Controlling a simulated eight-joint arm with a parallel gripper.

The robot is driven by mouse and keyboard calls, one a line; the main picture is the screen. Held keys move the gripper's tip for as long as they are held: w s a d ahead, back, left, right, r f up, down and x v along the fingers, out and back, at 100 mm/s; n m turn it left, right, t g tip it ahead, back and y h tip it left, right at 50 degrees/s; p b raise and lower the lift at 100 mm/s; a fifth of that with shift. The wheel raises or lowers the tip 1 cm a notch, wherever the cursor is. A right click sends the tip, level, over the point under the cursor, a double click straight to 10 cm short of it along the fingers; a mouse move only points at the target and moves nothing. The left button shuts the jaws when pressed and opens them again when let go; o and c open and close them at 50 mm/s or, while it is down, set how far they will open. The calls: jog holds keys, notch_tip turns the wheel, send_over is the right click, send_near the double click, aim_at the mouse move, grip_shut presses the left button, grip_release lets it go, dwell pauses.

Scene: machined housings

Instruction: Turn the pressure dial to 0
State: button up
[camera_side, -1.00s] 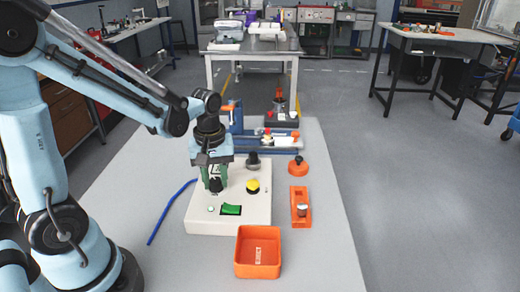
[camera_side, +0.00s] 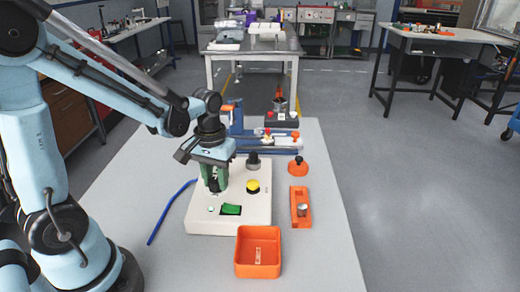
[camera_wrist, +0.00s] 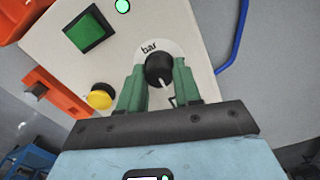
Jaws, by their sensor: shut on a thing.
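The pressure dial (camera_wrist: 158,68) is a black round knob with a white pointer line and a "bar" label beside it on the cream control box (camera_side: 245,222). In the wrist view its pointer line runs down toward my gripper's body. My gripper (camera_wrist: 160,88) has its two green fingers on either side of the dial and is shut on it. In the side view my gripper (camera_side: 214,180) stands over the box's left part, and its fingers hide much of the dial. The scale marks around the dial are not readable.
The box also carries a yellow button (camera_side: 252,187), a green switch (camera_side: 231,210), a small green light (camera_wrist: 122,6) and a second dark knob (camera_side: 253,163). An orange tray (camera_side: 258,269) stands in front. An orange holder (camera_side: 300,218) lies right; a blue cable (camera_side: 165,222) lies left.

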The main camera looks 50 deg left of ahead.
aim_at(216, 180)
jog(key=m, duration=0.6)
jog(key=shift+d+m, duration=0.1)
jog(key=shift+m, duration=0.2)
jog(key=m, duration=0.5)
dwell(0.4)
jog(key=o, duration=1)
jog(key=shift+o, duration=0.2)
jog(key=shift+r, duration=0.15)
notch_tip(216, 180, up, 12)
